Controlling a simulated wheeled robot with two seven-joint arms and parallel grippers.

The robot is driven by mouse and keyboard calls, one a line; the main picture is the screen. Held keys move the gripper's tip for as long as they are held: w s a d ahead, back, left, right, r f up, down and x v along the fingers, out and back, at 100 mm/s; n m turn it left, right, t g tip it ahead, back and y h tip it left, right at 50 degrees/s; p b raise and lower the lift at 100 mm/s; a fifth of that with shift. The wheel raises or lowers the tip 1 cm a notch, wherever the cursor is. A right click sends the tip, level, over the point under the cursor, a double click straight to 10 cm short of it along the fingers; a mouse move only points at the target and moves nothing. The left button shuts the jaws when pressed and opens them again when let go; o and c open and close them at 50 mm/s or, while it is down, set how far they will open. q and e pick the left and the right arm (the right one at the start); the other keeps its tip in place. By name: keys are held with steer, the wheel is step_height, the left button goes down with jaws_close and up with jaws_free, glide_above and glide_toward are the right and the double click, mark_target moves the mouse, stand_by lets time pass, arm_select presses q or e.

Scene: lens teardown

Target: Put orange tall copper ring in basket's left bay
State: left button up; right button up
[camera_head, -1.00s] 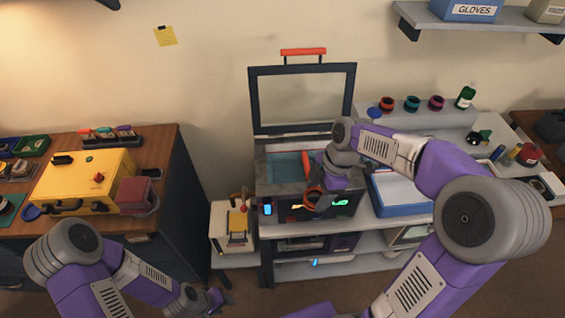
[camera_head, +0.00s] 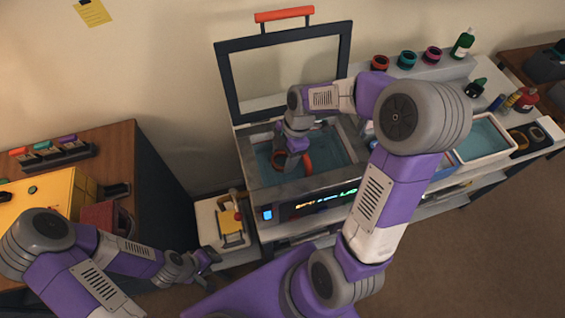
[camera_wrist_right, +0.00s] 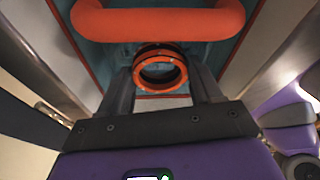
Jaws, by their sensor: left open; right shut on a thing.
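My right gripper (camera_head: 287,155) is shut on the orange ring (camera_wrist_right: 160,72), which shows between the two fingers in the right wrist view as a dark ring with an orange rim. In the head view the gripper points down into the open blue tank (camera_head: 345,177) of the cleaner, left of an orange arched handle (camera_head: 306,163). The handle (camera_wrist_right: 158,22) crosses the top of the wrist view. The basket's bays are hard to make out, and I cannot tell whether the ring touches anything. My left gripper (camera_head: 212,264) is open and empty at lower left.
The cleaner's framed lid (camera_head: 233,88) stands open behind the tank. A white-rimmed blue tray (camera_head: 484,137) is at right. Several coloured rings (camera_head: 407,61) and bottles (camera_head: 463,43) stand behind. A yellow case (camera_head: 62,190) and wooden bench (camera_head: 122,150) are at left.

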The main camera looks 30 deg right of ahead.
step_height(320, 180, down, 4)
steer(key=shift+f+b, duration=0.15)
steer(key=shift+b, duration=0.2)
steer(key=o, duration=0.8)
steer(key=shift+f, duration=0.1)
steer(key=shift+c, duration=0.2)
steer(key=o, duration=0.5)
steer(key=shift+c, duration=0.2)
steer(key=shift+r, duration=0.2)
steer(key=shift+w+d+r, duration=0.1)
steer(key=shift+r, duration=0.25)
steer(key=p+v, duration=0.2)
steer(key=v, duration=0.9)
steer(key=shift+r, duration=0.15)
